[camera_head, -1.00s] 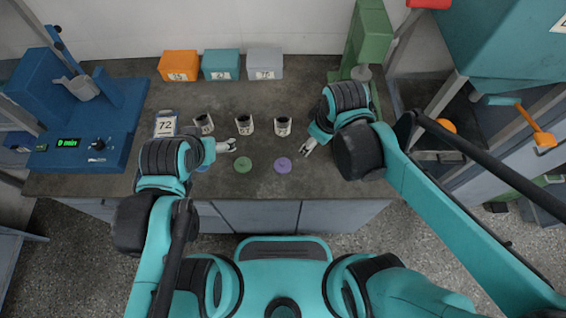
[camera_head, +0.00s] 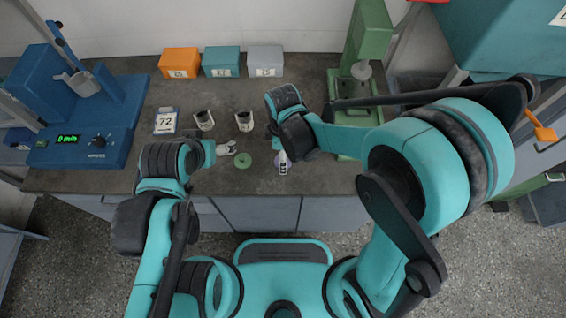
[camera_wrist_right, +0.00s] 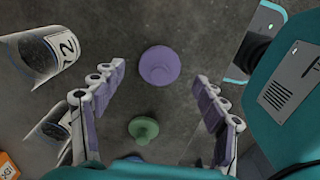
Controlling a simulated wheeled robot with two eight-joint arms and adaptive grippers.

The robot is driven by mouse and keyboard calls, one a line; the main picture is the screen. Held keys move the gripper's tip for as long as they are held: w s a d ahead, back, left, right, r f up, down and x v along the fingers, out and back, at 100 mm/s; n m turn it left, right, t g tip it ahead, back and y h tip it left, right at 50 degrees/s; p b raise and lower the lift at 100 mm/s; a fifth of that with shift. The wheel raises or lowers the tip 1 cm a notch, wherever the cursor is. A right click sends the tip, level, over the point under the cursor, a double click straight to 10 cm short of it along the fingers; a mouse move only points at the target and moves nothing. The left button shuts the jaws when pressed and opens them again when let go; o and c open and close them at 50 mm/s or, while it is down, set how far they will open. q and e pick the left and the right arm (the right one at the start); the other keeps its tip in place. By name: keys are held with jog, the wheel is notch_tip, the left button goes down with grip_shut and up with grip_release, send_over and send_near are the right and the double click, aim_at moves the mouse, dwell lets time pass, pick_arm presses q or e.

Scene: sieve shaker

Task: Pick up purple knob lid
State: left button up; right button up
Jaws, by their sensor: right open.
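The purple knob lid (camera_wrist_right: 159,66) lies on the dark worktop in the right wrist view, its round knob facing the camera. My right gripper (camera_wrist_right: 160,77) is open above it, with one finger on each side and no contact visible. In the head view the right gripper (camera_head: 283,168) covers most of the lid. My left gripper (camera_head: 229,148) hangs beside the green knob lid (camera_head: 244,160), on its left; its jaws are too small to read. The green lid also shows in the right wrist view (camera_wrist_right: 143,129).
Two labelled cups (camera_head: 204,121) (camera_head: 244,121) stand behind the lids. A blue machine (camera_head: 85,120) is at left, a green stand (camera_head: 366,50) at back right. Orange (camera_head: 179,63), teal (camera_head: 221,62) and grey (camera_head: 265,61) boxes line the wall. The worktop's front middle is clear.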

notch_tip(320, 180, down, 2)
jog(key=shift+f, duration=0.1)
pick_arm(q)
jog(key=shift+f, duration=0.5)
pick_arm(e)
jog(key=c, duration=0.9)
jog(key=shift+c, duration=0.2)
jog(key=shift+r, duration=0.2)
